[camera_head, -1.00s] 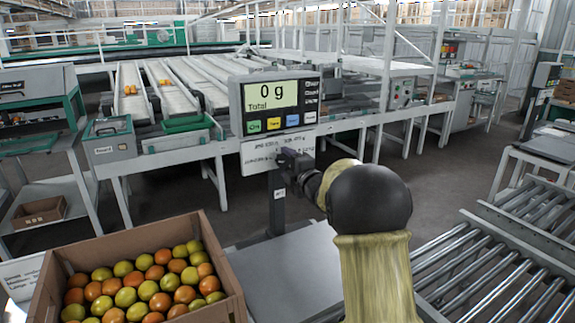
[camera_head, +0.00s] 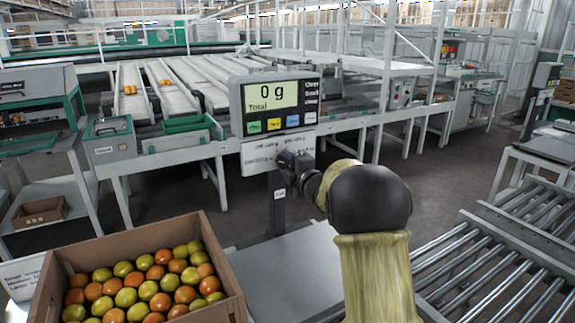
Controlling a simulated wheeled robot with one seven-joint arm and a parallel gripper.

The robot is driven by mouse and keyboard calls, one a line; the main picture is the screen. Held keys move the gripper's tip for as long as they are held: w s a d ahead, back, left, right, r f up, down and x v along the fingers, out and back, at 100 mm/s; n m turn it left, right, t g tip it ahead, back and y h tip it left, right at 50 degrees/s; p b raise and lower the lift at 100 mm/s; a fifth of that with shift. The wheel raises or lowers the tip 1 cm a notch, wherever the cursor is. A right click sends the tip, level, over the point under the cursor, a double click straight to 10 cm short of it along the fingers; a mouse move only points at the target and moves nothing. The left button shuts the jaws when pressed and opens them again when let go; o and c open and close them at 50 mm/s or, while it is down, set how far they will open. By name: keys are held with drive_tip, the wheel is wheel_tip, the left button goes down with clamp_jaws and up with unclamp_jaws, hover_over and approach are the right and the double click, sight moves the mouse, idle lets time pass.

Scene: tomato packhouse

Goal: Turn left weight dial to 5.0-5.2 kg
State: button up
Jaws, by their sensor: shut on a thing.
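A scale display (camera_head: 272,95) reads "0 g Total" and has a row of coloured buttons under its screen. A white label plate (camera_head: 258,155) with small print I cannot read hangs below the display. My gripper (camera_head: 284,160) is at the right part of that plate, in front of the column. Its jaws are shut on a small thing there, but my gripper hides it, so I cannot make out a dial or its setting. The scale's flat metal platform (camera_head: 278,268) is empty below.
A cardboard box (camera_head: 222,246) of red, orange and green-yellow tomatoes stands at the lower left. A roller conveyor (camera_head: 470,262) lies at the lower right. Sorting lanes (camera_head: 185,88) and frames stand behind the display.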

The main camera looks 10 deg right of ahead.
drive_tip(key=m+p, duration=0.1)
drive_tip(key=m, duration=0.3)
drive_tip(key=shift+p, duration=0.3)
drive_tip(key=m+p, duration=0.1)
drive_tip(key=m, duration=0.3)
drive_tip(key=shift+d, duration=0.1)
drive_tip(key=m+p, duration=0.2)
drive_tip(key=m, duration=0.1)
drive_tip(key=shift+m, duration=0.3)
drive_tip(key=m+p, duration=0.2)
drive_tip(key=m, duration=0.2)
drive_tip(key=shift+m+p, duration=0.3)
drive_tip(key=shift+p, duration=0.1)
drive_tip(key=m+p, duration=0.3)
drive_tip(key=m, duration=0.3)
drive_tip(key=shift+p, duration=0.3)
drive_tip(key=m+p, duration=0.2)
drive_tip(key=m, duration=0.2)
drive_tip(key=shift+f+m+p, duration=0.15)
drive_tip(key=shift+m+p, duration=0.55)
drive_tip(key=shift+m, duration=0.9)
